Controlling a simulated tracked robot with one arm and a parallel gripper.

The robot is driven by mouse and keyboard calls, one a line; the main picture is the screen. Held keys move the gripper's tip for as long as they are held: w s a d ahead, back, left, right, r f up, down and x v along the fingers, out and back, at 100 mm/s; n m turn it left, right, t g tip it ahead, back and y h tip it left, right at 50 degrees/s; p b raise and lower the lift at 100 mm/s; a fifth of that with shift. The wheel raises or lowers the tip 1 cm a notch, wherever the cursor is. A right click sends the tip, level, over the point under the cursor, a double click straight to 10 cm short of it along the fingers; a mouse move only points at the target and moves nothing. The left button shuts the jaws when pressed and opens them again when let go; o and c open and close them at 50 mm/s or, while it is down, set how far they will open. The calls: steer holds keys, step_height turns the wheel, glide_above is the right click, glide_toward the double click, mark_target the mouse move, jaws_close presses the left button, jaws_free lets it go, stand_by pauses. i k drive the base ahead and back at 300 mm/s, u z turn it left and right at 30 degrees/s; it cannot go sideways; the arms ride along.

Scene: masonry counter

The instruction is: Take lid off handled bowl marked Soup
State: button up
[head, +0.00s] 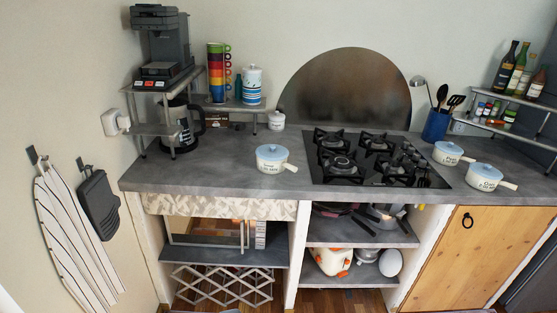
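Three white handled bowls with pale blue lids stand on the grey counter (215,172). One bowl (271,166) is left of the gas hob, with its handle pointing right. A second bowl (447,158) is just right of the hob. A third bowl (484,183) is nearer the front at the right, with its handle pointing right. All the lids are on: the left lid (272,152), the middle lid (449,147) and the front right lid (487,171). Each bowl has dark writing, too small to read surely as Soup. My gripper is not in view.
The black gas hob (375,181) lies between the bowls. A coffee machine (160,45) and stacked coloured mugs (216,72) stand at the back left. A blue utensil pot (436,126) and bottle rack (520,101) are at the right. The counter beside the left bowl is clear.

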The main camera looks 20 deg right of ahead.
mark_target(270, 152)
steer(key=z, duration=1.1)
steer(key=i, duration=2.8)
steer(key=u, duration=0.55)
steer(key=i, duration=0.35)
steer(key=u, duration=0.3)
